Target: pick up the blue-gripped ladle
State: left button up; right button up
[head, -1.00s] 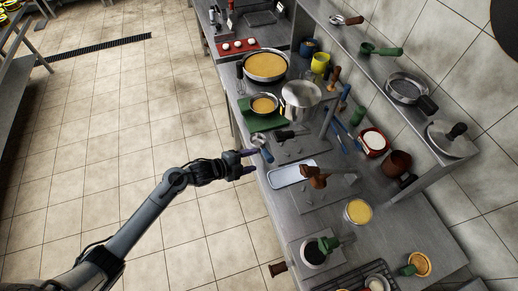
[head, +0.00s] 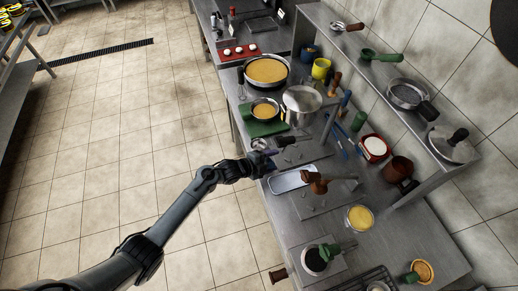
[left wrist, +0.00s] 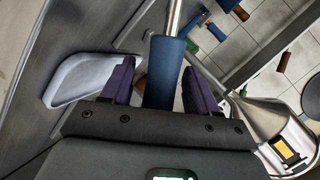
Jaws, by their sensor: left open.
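The blue-gripped ladle shows in the head view as a metal bowl (head: 259,143) near the counter's left edge, its handle mostly hidden by my gripper. In the left wrist view its blue grip (left wrist: 165,62) stands between my two purple fingers, with the metal shaft running up out of frame. My left gripper (head: 268,163) is open around the grip, with a gap visible in the left wrist view (left wrist: 158,82). Contact with either finger cannot be told. My right gripper is not in view.
A white tray (head: 291,181) lies just right of my left gripper. A green board (head: 265,129) with a small pan and a steel pot (head: 301,101) stand behind the ladle. A brown-handled tool (head: 316,181) is to the right.

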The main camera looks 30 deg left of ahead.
pick_arm(q)
jog(key=shift+w+d+f, duration=0.1)
jog(key=shift+w, duration=0.05)
jog(key=shift+c, duration=0.2)
grip_shut()
jog(key=shift+r, duration=0.2)
jog(key=shift+r, duration=0.55)
jog(key=s+a+r, duration=0.1)
jog(key=s+a, duration=0.4)
jog(key=s, duration=0.2)
jog(key=s+a+r, duration=0.1)
jog(key=s+a, duration=0.3)
jog(key=s, duration=0.4)
jog(key=shift+a+b, duration=0.35)
jog(key=shift+b, duration=0.1)
jog(key=shift+s, duration=0.1)
